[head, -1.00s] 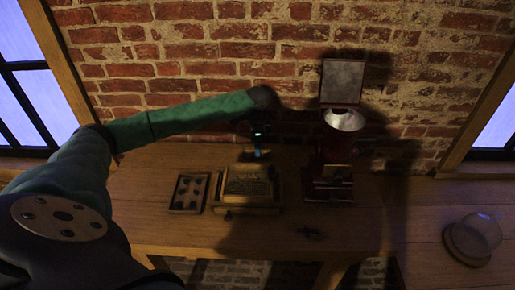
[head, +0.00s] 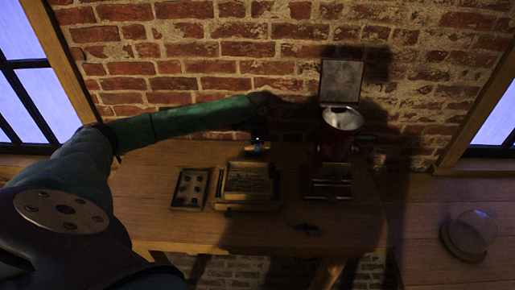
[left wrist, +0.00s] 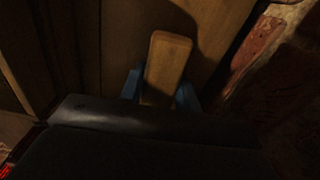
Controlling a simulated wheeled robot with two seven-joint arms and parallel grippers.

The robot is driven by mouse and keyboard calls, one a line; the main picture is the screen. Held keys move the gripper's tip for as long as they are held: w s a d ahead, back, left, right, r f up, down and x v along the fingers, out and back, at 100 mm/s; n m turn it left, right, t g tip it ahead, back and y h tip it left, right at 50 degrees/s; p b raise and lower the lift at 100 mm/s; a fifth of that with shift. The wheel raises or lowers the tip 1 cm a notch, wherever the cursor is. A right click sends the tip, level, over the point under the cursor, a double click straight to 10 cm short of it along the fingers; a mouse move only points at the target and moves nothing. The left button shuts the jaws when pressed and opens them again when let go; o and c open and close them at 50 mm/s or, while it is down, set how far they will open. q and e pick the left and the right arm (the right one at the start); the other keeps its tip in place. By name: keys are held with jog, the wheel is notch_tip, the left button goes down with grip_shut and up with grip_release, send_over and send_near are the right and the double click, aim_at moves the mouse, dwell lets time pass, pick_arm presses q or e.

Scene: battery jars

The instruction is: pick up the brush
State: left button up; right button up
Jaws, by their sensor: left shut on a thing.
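My left gripper (head: 257,146) is at the back of the wooden table, just behind the wooden box in the head view. In the left wrist view its blue fingers (left wrist: 160,92) are shut on a pale wooden piece, which I take to be the brush (left wrist: 168,58). Its rounded end points up in that picture. The rest of the brush is hidden by the gripper body, and the head view is too dark to show it. My right gripper is out of view.
A wooden box (head: 247,181) stands on the table (head: 180,230), with a small tray (head: 190,188) of dark round pieces to its left. A dark red device (head: 328,180) with a metal bowl stands right. A glass dome (head: 475,231) sits far right. A brick wall (head: 200,65) is behind.

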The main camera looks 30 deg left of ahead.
pick_arm(q)
jog(key=shift+r, duration=0.1)
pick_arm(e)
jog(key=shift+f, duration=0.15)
pick_arm(q)
jog(key=shift+r+b, duration=0.3)
jog(key=shift+b, duration=0.15)
jog(key=r, duration=0.1)
jog(key=r+b, duration=0.1)
jog(key=s+r+b, duration=0.1)
jog(key=shift+d+r, duration=0.2)
jog(key=shift+d, duration=0.05)
jog(key=shift+s+d+r+b, duration=0.65)
jog(key=shift+s+d+r, duration=0.4)
jog(key=shift+s, duration=0.45)
jog(key=shift+s+d+r+b, duration=0.65)
jog(key=shift+s+d+r, duration=0.2)
jog(key=shift+s+r, duration=0.55)
jog(key=shift+s+d+r+b, duration=0.65)
jog(key=shift+s+d+r, duration=0.35)
jog(key=shift+s, duration=0.6)
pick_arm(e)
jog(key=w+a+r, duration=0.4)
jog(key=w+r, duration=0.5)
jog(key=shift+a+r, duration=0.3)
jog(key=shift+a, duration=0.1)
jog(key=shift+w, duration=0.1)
